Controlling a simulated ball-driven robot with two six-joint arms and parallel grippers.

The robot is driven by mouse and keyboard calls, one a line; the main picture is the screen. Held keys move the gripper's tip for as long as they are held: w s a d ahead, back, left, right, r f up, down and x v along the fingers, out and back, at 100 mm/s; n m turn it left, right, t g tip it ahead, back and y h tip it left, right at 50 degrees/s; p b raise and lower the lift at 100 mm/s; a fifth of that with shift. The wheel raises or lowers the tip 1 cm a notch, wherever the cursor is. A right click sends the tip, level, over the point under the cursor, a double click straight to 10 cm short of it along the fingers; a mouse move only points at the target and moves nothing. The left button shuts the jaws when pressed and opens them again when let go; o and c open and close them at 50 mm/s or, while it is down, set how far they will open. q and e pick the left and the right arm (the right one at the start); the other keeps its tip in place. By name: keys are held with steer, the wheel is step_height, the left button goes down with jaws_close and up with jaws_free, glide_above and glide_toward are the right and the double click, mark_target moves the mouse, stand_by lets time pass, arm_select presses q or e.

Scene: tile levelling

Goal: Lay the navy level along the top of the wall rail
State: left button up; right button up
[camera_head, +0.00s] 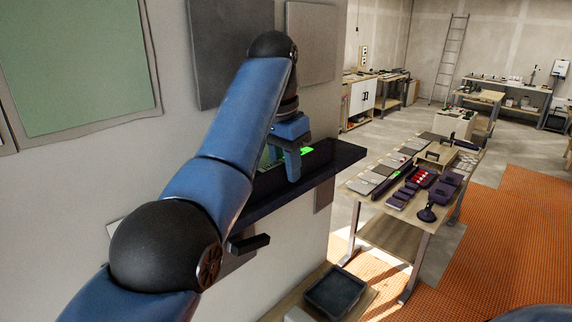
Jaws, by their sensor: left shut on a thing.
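The wall rail (338,170) is a long dark ledge that sticks out from the wall and runs from behind my left arm to the right. The navy level (322,149) is a dark bar with bright green patches, at the back of the rail's top near the wall. My left gripper (292,172) is shut on the level from above. The level looks lined up with the rail, but I cannot tell whether it touches it. My forearm hides the left part of both. My right gripper is not in view.
Grey and green panels (75,60) hang on the wall. A dark block (248,243) juts out below the rail. A black tray (335,291) stands low down. A worktable (388,236) with tiles and purple tools stands to the right, by orange flooring (490,255).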

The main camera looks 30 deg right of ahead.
arm_select(q)
steer(key=o, duration=1.1)
steer(key=r+p, duration=0.2)
steer(key=r, duration=0.1)
steer(key=a+r+p, duration=0.1)
steer(key=r+p, duration=0.1)
steer(key=r, duration=0.2)
steer(key=r+p, duration=0.2)
steer(key=r, duration=0.1)
steer(key=shift+s+a+r+p, duration=0.25)
steer(key=shift+a+p, duration=0.05)
steer(key=shift+p, duration=0.05)
